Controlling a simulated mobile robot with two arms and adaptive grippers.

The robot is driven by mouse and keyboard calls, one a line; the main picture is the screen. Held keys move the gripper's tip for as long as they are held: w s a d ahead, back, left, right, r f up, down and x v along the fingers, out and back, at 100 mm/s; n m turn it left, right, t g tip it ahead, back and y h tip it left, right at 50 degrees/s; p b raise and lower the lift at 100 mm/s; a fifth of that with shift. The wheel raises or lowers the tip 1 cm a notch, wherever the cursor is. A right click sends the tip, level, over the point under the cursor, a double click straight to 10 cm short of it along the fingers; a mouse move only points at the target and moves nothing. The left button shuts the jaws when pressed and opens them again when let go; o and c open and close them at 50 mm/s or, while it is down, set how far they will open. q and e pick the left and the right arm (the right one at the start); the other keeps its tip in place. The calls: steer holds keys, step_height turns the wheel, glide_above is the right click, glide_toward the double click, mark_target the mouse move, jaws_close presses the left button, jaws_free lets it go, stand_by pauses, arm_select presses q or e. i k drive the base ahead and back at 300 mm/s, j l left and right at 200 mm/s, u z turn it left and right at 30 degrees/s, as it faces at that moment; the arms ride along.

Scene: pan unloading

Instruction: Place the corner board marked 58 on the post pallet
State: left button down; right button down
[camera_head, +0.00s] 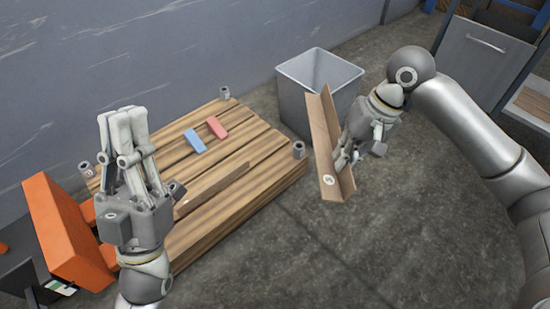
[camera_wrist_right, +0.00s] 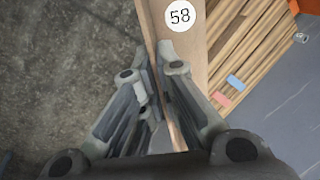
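The corner board marked 58 (camera_head: 322,125) is a long brown L-shaped strip with a round white label at its near lower end. The label also shows on the board in the right wrist view (camera_wrist_right: 185,45). My right gripper (camera_head: 347,160) is shut on one flange of the board, holding it tilted to the right of the pallet, in front of the grey bin. The post pallet (camera_head: 235,205) is a wooden slatted platform with short grey posts at its corners. My left gripper (camera_head: 122,115) points up over the pallet's left side; its finger gap is unclear.
A blue block (camera_head: 194,141) and a red block (camera_head: 217,127) lie on the pallet, with a brown strip (camera_head: 215,188) nearer. A grey bin (camera_head: 295,95) stands behind the board. An orange panel (camera_head: 62,230) stands left. Floor is clear at front right.

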mark_target(195, 167)
steer(key=i+l+u, duration=0.1)
steer(key=u, duration=1.05)
steer(key=i+l+u, duration=0.2)
steer(key=l, duration=0.3)
steer(key=i+l+u, duration=0.25)
steer(key=l, duration=0.2)
steer(key=l+u, duration=0.2)
steer(key=l, duration=0.35)
steer(key=i+l+u, duration=0.2)
steer(key=l, duration=0.35)
steer(key=k+j, duration=0.05)
steer(key=k, duration=0.05)
